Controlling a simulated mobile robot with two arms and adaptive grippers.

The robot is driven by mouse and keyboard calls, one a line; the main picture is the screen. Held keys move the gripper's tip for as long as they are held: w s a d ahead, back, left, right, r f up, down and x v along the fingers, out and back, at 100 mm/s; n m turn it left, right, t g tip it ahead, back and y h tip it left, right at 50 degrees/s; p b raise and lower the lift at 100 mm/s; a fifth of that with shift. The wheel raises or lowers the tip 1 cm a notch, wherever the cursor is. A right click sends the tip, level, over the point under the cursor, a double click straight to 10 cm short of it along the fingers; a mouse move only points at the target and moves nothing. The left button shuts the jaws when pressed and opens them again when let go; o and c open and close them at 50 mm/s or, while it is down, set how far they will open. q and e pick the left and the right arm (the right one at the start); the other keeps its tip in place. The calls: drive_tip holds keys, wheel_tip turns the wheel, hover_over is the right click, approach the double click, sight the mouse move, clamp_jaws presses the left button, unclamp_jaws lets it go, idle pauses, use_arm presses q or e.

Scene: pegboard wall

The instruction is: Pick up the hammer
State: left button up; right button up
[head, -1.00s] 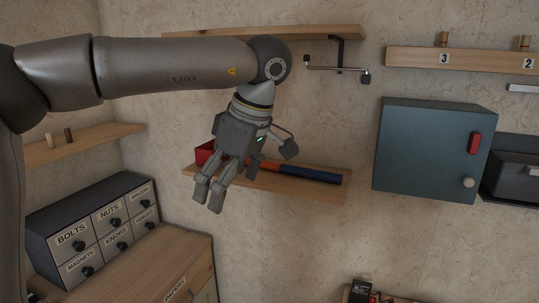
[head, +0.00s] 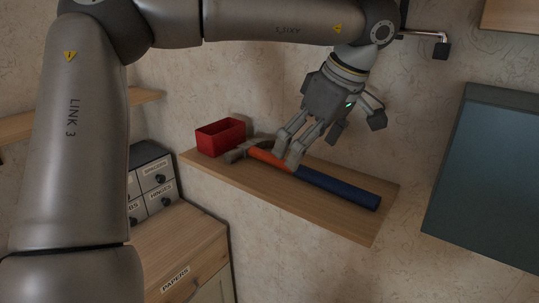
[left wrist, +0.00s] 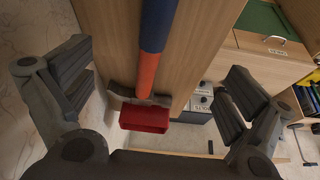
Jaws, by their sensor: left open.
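The hammer (head: 340,189) lies on the wooden shelf (head: 330,218), with a blue grip, an orange neck and a grey metal head toward the left end. My left gripper (head: 289,151) is open, its fingers pointing down at the hammer around where orange meets blue, covering part of it. In the left wrist view the hammer's handle (left wrist: 157,28) runs between the spread fingers of my left gripper (left wrist: 158,88), and nothing is held. I cannot tell the exact gap to the handle. My right gripper is not in view.
A red open box (head: 220,137) stands on the shelf close behind the hammer's head. A blue-grey cabinet (head: 485,180) hangs to the right. A labelled drawer unit (head: 155,180) and a wooden cabinet (head: 180,250) stand lower left. The shelf's front strip is bare.

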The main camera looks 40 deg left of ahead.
use_arm(q)
drive_tip(key=shift+s+a+r, duration=0.1)
drive_tip(key=shift+s+a, duration=0.05)
drive_tip(key=shift+a, duration=1.05)
drive_tip(key=p, duration=0.2)
approach(257, 151)
wheel_tip(257, 151, down, 4)
drive_tip(key=shift+d+r, duration=0.1)
drive_tip(key=shift+r, duration=0.15)
drive_tip(key=shift+a, duration=0.6)
drive_tip(key=x, duration=0.2)
drive_tip(key=p+x, duration=0.1)
drive_tip(key=x, duration=0.2)
drive_tip(key=shift+a+f, duration=0.15)
drive_tip(key=shift+a, duration=0.2)
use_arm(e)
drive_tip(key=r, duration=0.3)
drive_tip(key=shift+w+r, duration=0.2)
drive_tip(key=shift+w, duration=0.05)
use_arm(q)
drive_tip(key=shift+d, duration=0.1)
